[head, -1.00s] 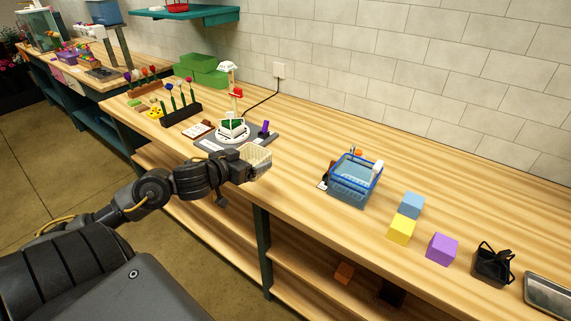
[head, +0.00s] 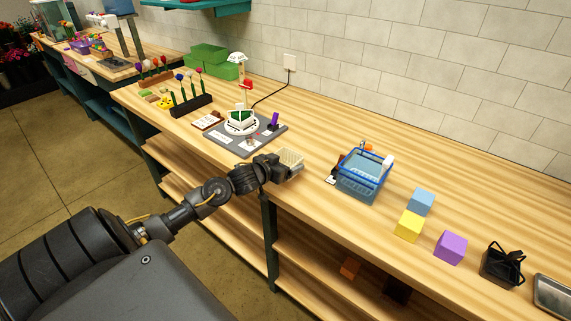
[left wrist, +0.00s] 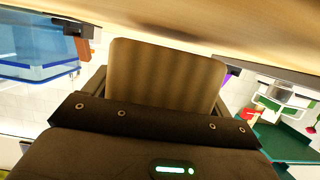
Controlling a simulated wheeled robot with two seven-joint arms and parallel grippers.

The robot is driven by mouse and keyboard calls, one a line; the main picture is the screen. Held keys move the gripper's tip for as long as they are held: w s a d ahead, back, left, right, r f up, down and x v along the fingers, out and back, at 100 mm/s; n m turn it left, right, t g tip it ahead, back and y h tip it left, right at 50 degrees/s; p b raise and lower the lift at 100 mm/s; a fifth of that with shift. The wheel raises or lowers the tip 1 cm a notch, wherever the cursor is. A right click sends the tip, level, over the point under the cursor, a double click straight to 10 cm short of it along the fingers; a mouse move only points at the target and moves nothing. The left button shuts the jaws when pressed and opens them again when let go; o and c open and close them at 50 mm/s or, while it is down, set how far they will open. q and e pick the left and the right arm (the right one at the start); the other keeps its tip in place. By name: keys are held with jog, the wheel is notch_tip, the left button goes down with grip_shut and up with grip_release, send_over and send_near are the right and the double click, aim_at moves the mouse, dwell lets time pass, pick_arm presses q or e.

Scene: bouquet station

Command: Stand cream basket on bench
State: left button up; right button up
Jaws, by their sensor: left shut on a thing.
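The cream basket (head: 291,160) is small and slatted, near the front edge of the wooden bench (head: 315,130). My left gripper (head: 279,167) is shut on its left side in the head view. In the left wrist view the basket (left wrist: 165,75) fills the middle, between the fingers, with the bench surface (left wrist: 240,22) close by at the top of the picture. I cannot tell whether the basket touches the bench or how far it is tilted. My right gripper is not in view.
A blue basket (head: 362,187) stands to the right, then blue (head: 421,200), yellow (head: 408,226) and purple (head: 450,247) blocks and a black container (head: 502,268). A grey mat (head: 262,143) with a white stand lies to the left. Bench behind the cream basket is clear.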

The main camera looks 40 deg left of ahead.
pick_arm(q)
jog(key=shift+f, duration=0.4)
jog(key=shift+f, duration=0.2)
jog(key=o, duration=1)
jog(key=shift+r, duration=0.2)
jog(key=b+v, duration=0.1)
jog(key=v, duration=1.1)
